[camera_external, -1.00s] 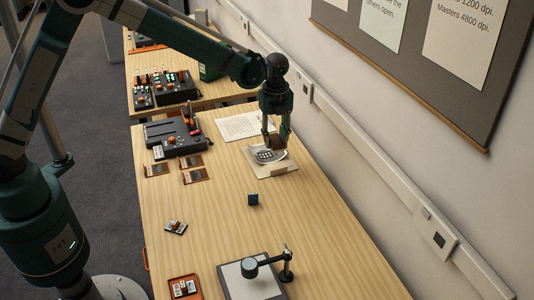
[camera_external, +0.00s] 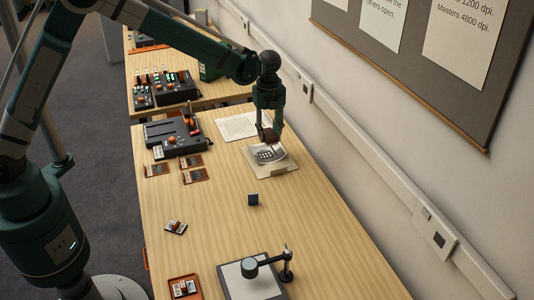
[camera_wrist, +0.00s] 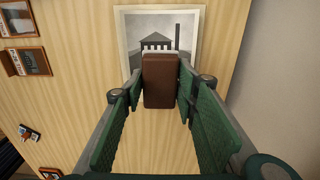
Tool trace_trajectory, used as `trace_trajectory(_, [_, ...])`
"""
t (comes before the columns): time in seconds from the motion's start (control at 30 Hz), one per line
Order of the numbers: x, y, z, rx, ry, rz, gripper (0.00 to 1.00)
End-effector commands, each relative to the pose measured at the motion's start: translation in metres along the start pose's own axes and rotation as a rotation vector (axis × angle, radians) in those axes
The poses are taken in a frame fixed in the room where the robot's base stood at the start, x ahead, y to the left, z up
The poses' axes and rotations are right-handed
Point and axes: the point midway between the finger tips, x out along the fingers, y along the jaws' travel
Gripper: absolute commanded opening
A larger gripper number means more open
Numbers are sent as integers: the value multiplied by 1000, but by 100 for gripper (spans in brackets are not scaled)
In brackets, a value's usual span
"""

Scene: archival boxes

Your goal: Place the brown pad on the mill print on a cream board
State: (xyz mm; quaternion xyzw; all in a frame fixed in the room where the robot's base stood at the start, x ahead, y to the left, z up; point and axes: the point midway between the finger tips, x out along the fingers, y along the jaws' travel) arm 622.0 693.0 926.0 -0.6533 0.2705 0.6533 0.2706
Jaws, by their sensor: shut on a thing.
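My gripper (camera_external: 268,128) is shut on the brown pad (camera_wrist: 162,82), which hangs between its fingertips in the wrist view. The pad is a small brown block. The print is a grey picture of a building with a chimney, on a cream board (camera_external: 284,167). In the wrist view the mill print (camera_wrist: 160,22) lies beyond the pad, which covers part of its lower edge. I cannot tell the pad's exact height above it.
A white sheet (camera_external: 236,126) lies behind the print. A dark scanner-like device (camera_external: 175,139) and several brown-framed slides (camera_external: 195,176) are to the left. A small dark cube (camera_external: 253,199) and a lamp stand (camera_external: 286,268) are nearer. The wall runs along the right.

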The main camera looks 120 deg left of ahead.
Motion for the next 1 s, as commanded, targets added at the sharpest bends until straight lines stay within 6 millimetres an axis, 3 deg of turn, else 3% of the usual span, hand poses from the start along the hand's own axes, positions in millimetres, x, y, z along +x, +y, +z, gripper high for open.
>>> trace_trajectory(0.3, [42,0,0,0,0,0,18])
trace_trajectory(0.77, [49,0,0,0,0,0,18])
trace_trajectory(1.0, [69,0,0,0,0,0,18])
